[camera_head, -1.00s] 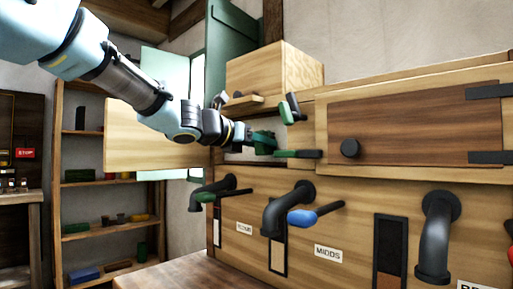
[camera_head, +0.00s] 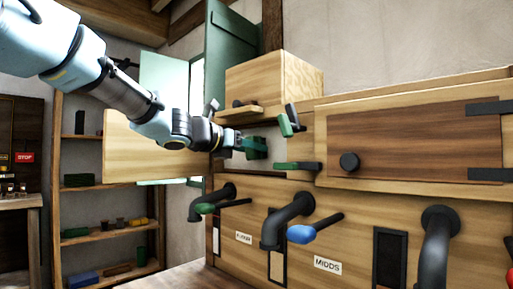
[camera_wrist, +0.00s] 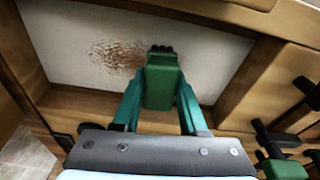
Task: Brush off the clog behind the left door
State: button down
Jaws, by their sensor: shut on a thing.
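My gripper (camera_head: 240,146) is at the open left compartment of the wooden cabinet. In the wrist view, its two teal fingers (camera_wrist: 160,98) are shut on a green brush (camera_wrist: 163,82), which has dark bristles at its far end. The brush also shows in the head view (camera_head: 256,149). The clog (camera_wrist: 118,57) is a brown, speckled patch on the pale panel (camera_wrist: 215,60) inside the compartment. The brush tip is just right of the patch; I cannot tell whether it touches the panel. A light wooden door (camera_head: 145,155), apparently the left door, stands open behind my arm.
The right door (camera_head: 415,140), with a black knob, is shut. Green-and-black fittings (camera_head: 298,166) stick out beside the opening. Black pipes (camera_head: 288,215) and a blue handle (camera_head: 300,234) project below. A wooden box (camera_head: 270,80) sits above. Shelves (camera_head: 110,225) stand at left.

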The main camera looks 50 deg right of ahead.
jog(key=shift+w+d+p, duration=0.15)
jog(key=shift+w+p, duration=0.45)
jog(key=shift+w, duration=0.75)
jog(key=shift+w+d+p, duration=0.1)
jog(key=shift+w+p, duration=0.65)
jog(key=shift+w, duration=1.2)
jog(key=shift+w+d+r+p, duration=0.15)
jog(key=shift+w+p, duration=0.8)
jog(key=shift+w, duration=0.6)
jog(key=shift+r+p, duration=0.5)
jog(key=shift+s+f+b, duration=0.15)
jog(key=shift+s+b, duration=0.65)
jog(key=shift+s, duration=0.35)
jog(key=shift+s+a+b, duration=0.2)
jog(key=shift+s+b, duration=1.05)
jog(key=shift+s, duration=1.5)
jog(key=shift+s+a+b, duration=0.2)
jog(key=shift+s+b, duration=1.05)
jog(key=shift+s, duration=1.5)
